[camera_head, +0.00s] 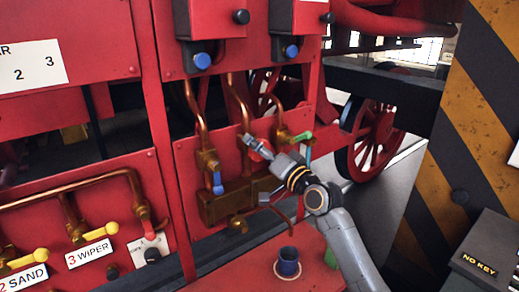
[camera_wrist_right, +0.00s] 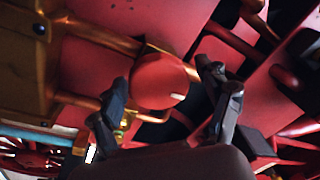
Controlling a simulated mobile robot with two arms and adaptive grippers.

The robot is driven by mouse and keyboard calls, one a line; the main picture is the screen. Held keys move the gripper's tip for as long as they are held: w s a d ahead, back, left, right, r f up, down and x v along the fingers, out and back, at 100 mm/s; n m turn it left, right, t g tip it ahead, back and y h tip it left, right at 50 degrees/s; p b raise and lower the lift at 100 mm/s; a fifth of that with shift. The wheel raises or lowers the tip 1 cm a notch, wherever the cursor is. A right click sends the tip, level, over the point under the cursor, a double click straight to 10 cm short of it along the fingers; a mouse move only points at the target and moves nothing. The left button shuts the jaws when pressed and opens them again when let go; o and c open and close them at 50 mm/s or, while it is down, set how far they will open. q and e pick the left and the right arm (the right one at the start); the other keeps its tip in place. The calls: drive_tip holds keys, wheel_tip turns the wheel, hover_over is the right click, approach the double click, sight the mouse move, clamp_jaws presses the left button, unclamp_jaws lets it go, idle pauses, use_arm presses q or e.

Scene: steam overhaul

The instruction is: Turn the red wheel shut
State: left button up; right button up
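The red wheel (camera_head: 254,155) is on the copper pipework of the red panel in the head view, partly hidden behind my right gripper (camera_head: 257,169). In the right wrist view the red wheel (camera_wrist_right: 160,80) is a round red disc between the two dark fingers of my right gripper (camera_wrist_right: 164,84). The fingers are spread, one on each side of the wheel. I cannot tell whether either finger touches it. My left gripper is not in view.
A blue-handled valve (camera_head: 217,183) is left of the wheel and a green handle (camera_head: 302,137) is right of it. A dark blue cup (camera_head: 288,262) stands on the red ledge below. A striped pillar (camera_head: 455,130) stands at the right.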

drive_tip(key=v, duration=1.2)
